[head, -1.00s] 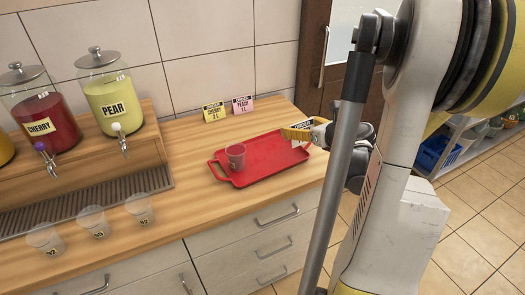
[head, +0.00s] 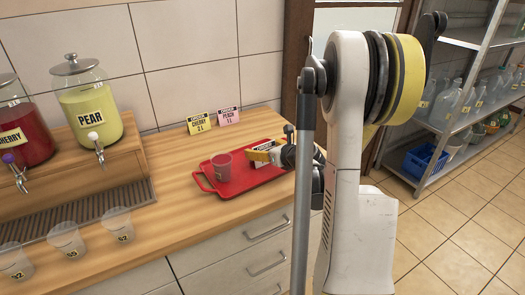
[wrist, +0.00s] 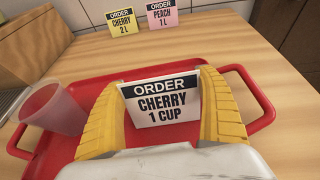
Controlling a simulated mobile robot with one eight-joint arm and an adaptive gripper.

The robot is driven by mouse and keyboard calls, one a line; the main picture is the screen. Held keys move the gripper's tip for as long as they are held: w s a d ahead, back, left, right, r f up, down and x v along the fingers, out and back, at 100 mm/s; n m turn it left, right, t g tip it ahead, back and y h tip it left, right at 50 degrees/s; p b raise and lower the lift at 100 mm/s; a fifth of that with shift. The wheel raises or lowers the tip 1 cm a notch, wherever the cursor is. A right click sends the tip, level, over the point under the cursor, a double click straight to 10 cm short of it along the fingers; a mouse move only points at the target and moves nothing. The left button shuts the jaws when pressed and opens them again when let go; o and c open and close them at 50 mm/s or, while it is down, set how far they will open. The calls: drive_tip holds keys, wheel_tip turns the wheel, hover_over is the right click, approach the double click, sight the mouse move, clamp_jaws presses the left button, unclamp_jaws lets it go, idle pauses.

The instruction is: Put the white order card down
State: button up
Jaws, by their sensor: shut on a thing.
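The white order card (wrist: 165,97) reads "ORDER CHERRY 1 CUP" in the wrist view. My gripper (wrist: 165,105) is shut on it, with one yellow finger at each side of the card. The card is upright over the red tray (wrist: 262,98); whether its bottom edge touches the tray cannot be told. In the head view my gripper (head: 265,155) is at the right part of the red tray (head: 228,190), and the card (head: 262,148) is partly hidden by a finger.
A pinkish cup (head: 221,167) stands on the tray's left part. Behind the tray stand a yellow card (head: 199,124) and a pink card (head: 228,119). Several clear cups (head: 67,238) and the dispensers (head: 90,110) are at the left. Bare counter (head: 178,215) lies before the tray.

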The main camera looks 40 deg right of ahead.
drive_tip(key=shift+f, duration=0.2)
drive_tip(key=o, duration=0.6)
drive_tip(key=shift+r, duration=0.15)
